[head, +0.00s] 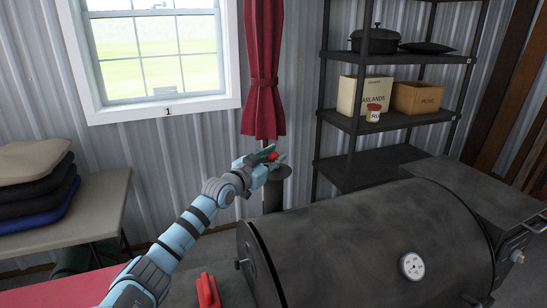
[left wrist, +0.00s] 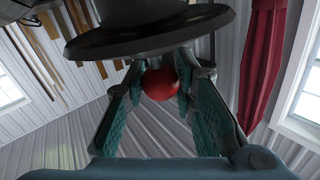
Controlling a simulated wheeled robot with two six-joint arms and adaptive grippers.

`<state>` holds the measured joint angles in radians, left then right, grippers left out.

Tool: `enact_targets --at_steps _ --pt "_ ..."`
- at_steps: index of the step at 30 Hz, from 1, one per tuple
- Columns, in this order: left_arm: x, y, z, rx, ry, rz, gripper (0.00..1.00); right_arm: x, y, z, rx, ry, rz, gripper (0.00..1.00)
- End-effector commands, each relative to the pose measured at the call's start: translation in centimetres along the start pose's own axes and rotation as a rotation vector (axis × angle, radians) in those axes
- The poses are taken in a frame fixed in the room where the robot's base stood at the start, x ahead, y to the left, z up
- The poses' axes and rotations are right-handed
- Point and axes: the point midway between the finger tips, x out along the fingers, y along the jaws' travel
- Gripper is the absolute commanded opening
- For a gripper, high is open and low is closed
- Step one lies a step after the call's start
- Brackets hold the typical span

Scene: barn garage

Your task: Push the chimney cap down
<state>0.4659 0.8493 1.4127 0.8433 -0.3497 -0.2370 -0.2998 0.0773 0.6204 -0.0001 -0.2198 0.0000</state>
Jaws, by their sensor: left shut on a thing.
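The chimney cap (head: 279,172) is a dark disc at the top of the grill's dark chimney pipe (head: 272,196), left of the grill body. In the left wrist view the cap (left wrist: 150,40) fills the top middle, with a round red knob (left wrist: 160,84) close to it. My left gripper (head: 268,158) is at the cap, its fingers shut on the red knob. The knob also shows between the fingers in the head view. The fingers partly hide the cap, and I cannot tell whether there is a gap between cap and pipe. My right gripper is not in view.
The black barrel grill (head: 370,240) with a round gauge (head: 411,265) fills the lower right. A dark shelf rack (head: 385,122) and a red curtain (head: 262,80) stand behind the chimney. A red-handled item (head: 208,290) lies below my arm. A table with cushions (head: 100,207) is at left.

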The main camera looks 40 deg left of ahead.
Motion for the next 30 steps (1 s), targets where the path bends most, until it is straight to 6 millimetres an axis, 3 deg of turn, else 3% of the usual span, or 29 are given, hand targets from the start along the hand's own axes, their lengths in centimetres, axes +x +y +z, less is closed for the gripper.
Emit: enact_targets --at_steps 1,5,14,17,24,30 --pt "0.0 0.2 0.8 -0.005 -0.019 0.004 0.28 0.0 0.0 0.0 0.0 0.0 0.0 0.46" --pt "0.0 0.2 0.7 -0.004 -0.016 0.003 0.46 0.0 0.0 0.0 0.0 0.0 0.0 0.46" --pt "0.0 0.1 0.2 -0.002 -0.01 0.002 0.46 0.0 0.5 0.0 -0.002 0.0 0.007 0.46" --pt "0.1 -0.2 -1.1 -0.002 -0.008 0.002 0.46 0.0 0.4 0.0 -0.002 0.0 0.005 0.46" --pt "0.1 -1.4 -6.9 -0.003 -0.007 0.002 0.46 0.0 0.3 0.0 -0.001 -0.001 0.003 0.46" --pt "0.1 -1.8 -9.2 -0.004 -0.014 0.003 0.46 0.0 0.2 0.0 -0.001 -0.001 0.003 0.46"
